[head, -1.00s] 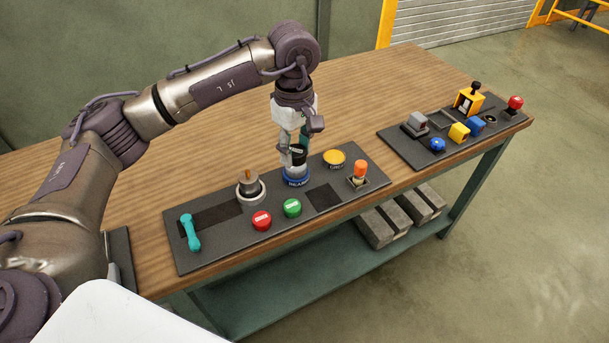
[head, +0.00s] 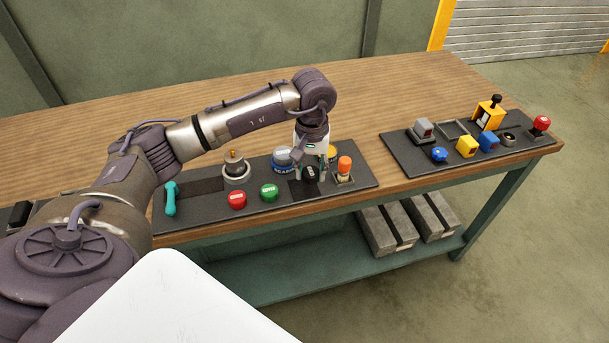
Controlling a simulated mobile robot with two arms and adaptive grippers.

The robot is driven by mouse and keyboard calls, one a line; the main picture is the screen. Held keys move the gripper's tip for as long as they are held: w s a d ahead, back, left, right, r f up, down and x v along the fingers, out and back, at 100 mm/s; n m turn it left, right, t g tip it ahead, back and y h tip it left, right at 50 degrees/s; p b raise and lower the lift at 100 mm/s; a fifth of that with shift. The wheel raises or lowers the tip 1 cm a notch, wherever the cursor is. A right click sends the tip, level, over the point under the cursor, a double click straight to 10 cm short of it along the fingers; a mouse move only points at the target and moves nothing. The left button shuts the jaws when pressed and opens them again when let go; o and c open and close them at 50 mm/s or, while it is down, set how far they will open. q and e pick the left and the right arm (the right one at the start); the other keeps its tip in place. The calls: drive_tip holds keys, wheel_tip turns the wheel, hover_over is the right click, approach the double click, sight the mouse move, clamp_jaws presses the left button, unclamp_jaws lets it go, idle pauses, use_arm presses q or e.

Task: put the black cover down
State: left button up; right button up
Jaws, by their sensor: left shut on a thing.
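My left gripper (head: 311,172) points down over the front panel (head: 355,205) and is shut on the small black cover (head: 310,174). The cover is low over a dark square patch (head: 303,190) on the panel, and I cannot tell whether it touches. The blue-ringed device (head: 284,160) just left of the gripper now shows a grey top. The gripper partly hides a yellow button (head: 332,153). My right gripper is not in view.
An orange-topped switch (head: 344,167) stands close right of the gripper. Green (head: 269,192) and red (head: 237,199) buttons, a grey round fixture (head: 236,167) and a teal handle (head: 170,197) are to the left. A second panel (head: 400,153) with several controls lies farther right.

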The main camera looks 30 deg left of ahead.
sight(304, 187)
use_arm(q)
drive_tip(key=shift+w+a+f+p, duration=0.15)
drive_tip(key=shift+w+a+f, duration=0.1)
drive_tip(key=shift+a+f, duration=0.3)
drive_tip(key=shift+w+a+f+p, duration=0.15)
drive_tip(key=shift+w+a+f, duration=0.15)
drive_tip(key=shift+a, duration=0.4)
drive_tip(key=shift+f, duration=0.2)
wheel_tip(304, 187, down, 3)
drive_tip(key=shift+s+f+p, duration=0.1)
drive_tip(key=shift+f+p, duration=0.05)
drive_tip(key=shift+p, duration=0.6)
drive_tip(key=shift+f, duration=0.3)
drive_tip(key=o, duration=0.5)
drive_tip(key=shift+f+b, duration=0.1)
drive_tip(key=shift+b, duration=0.2)
drive_tip(key=o, duration=0.4)
drive_tip(key=shift+o, duration=0.2)
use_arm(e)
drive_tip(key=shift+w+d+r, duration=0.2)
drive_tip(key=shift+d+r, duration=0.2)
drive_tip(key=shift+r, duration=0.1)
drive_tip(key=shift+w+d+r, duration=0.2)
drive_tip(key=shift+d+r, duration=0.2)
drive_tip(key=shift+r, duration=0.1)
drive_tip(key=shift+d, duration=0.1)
